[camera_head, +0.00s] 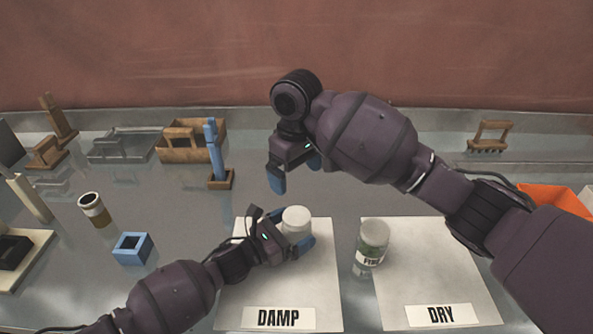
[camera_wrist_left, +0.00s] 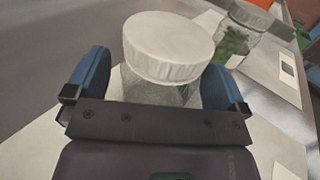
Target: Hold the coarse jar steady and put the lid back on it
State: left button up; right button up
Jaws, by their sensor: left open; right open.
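A clear jar with a white lid (camera_head: 296,217) stands on the DAMP mat. Its label is hidden, so I cannot read that it is the coarse jar. In the left wrist view the white lid (camera_wrist_left: 168,45) sits on top of the jar body (camera_wrist_left: 160,88); I cannot tell whether it is fully seated. My left gripper (camera_head: 281,231) is open, its blue fingers on either side of this jar, with gaps showing in the wrist view. My right gripper (camera_head: 295,172) is open and empty, above and behind the jar.
A jar labelled FINE (camera_head: 372,243) stands to the right, near the DRY mat (camera_head: 440,275). The DAMP mat (camera_head: 240,300) has bare space in front. A blue square holder (camera_head: 132,248), a brown jar (camera_head: 95,209) and a blue-handled tool (camera_head: 215,150) stand left. An orange bin (camera_head: 555,199) is at right.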

pick_arm(q)
jog(key=b+v, duration=0.1)
jog(key=v, duration=0.9)
jog(key=shift+s+a, duration=0.2)
jog(key=shift+a, duration=0.15)
